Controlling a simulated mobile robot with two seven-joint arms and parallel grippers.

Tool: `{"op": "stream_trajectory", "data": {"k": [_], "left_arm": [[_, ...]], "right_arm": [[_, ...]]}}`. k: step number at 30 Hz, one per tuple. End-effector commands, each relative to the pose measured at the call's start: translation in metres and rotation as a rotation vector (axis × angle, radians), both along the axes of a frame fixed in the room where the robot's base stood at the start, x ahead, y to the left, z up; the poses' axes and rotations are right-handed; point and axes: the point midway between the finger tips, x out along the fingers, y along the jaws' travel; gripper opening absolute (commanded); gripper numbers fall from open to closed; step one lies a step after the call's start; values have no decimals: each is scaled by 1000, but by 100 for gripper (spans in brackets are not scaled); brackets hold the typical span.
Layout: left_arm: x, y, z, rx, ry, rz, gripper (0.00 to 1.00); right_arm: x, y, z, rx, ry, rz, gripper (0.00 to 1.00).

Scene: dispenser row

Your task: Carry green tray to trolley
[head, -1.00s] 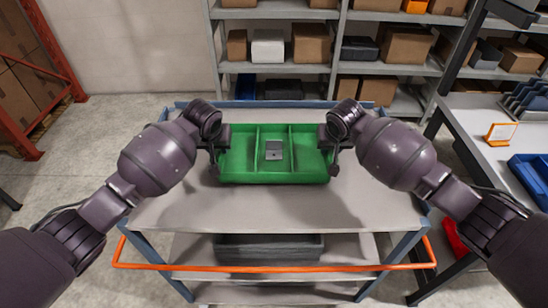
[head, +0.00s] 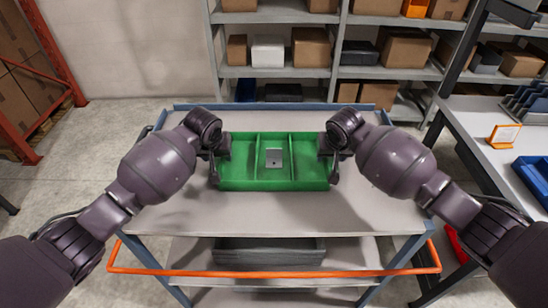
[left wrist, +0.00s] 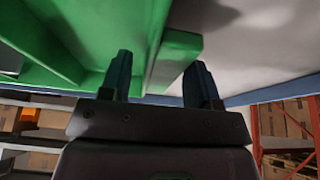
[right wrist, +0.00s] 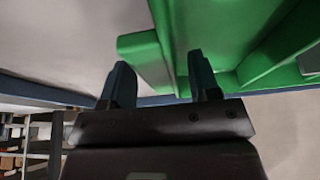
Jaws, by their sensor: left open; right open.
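The green tray (head: 245,187), with dividers and a small grey block (head: 274,157) in its middle compartment, sits level on the grey top of the trolley (head: 275,214). My left gripper (head: 214,172) is at its left end. In the left wrist view the open fingers (left wrist: 160,82) stand either side of the tray's green end piece (left wrist: 176,60). My right gripper (head: 334,172) is at the right end. In the right wrist view its open fingers (right wrist: 161,82) likewise straddle the green end piece (right wrist: 143,54). The finger tips are partly hidden in the head view.
The trolley has an orange handle bar (head: 200,272) in front and a dark grey bin (head: 270,251) on its lower shelf. Shelving with boxes (head: 310,47) stands behind. A workbench (head: 475,130) is close on the right. The trolley top in front of the tray is clear.

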Motion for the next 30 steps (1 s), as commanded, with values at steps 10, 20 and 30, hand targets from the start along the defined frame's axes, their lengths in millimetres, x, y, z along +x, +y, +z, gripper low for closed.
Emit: {"op": "stream_trajectory", "data": {"k": [10,20,30], "left_arm": [[-18,0,44,-1,-4,-1,56],[-39,0,96,-1,-2,0,56],[-46,0,110,1,-1,0,56]], "right_arm": [[0,0,0,0,0,0,56],[0,0,0,0,0,0,56],[-3,0,7,1,0,0,56]]}}
